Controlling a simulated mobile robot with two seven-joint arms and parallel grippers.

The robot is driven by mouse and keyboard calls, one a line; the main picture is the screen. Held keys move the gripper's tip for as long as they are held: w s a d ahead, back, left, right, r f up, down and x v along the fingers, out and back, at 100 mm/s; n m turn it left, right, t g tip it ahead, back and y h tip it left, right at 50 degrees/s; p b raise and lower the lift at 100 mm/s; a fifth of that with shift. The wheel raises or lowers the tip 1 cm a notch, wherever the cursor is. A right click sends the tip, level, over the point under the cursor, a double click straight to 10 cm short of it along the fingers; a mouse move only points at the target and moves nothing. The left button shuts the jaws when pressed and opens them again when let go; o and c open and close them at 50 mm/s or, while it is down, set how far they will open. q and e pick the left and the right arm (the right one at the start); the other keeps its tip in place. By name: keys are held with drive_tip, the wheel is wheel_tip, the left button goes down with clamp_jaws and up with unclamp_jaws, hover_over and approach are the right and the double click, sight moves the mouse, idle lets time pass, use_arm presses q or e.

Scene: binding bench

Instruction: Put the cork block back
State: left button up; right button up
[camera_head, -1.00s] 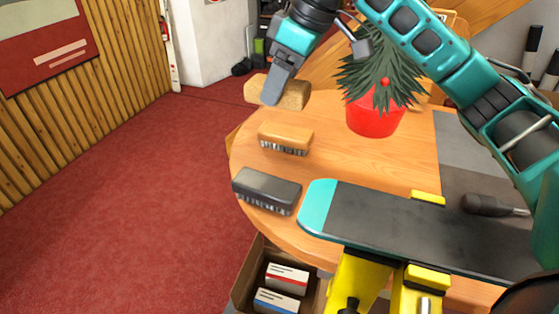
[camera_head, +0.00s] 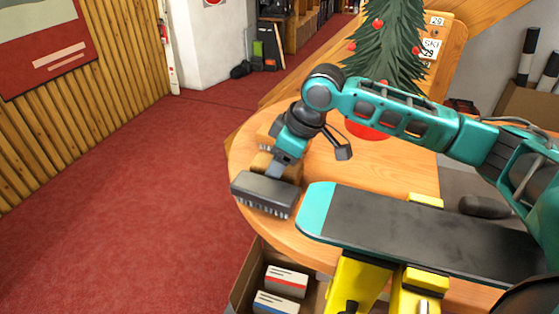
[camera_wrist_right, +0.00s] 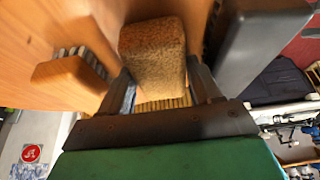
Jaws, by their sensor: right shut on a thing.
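The cork block (camera_head: 262,161) is a light brown, grainy block. In the wrist view the cork block (camera_wrist_right: 152,48) sits between the two fingers of my right gripper (camera_wrist_right: 160,85), which is shut on it. In the head view my right gripper (camera_head: 276,166) points down at the left end of the round table, and its arm hides part of the block. The block is between a wooden-backed brush (camera_head: 267,132) and a dark-backed brush (camera_head: 264,192). I cannot tell whether it touches the tabletop. My left gripper is not in view.
The wooden-backed brush (camera_wrist_right: 70,82) and the dark brush (camera_wrist_right: 250,45) flank the gripper closely. A snowboard (camera_head: 410,225) lies on yellow supports at the front. A small decorated tree (camera_head: 385,45) in a red pot stands behind my arm. A box with cartons (camera_head: 286,280) is below.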

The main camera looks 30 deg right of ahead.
drive_tip(key=o, duration=0.7)
drive_tip(key=shift+f, duration=0.1)
drive_tip(key=shift+o, duration=0.2)
drive_tip(key=v, duration=1.2)
drive_tip(key=shift+w, duration=0.1)
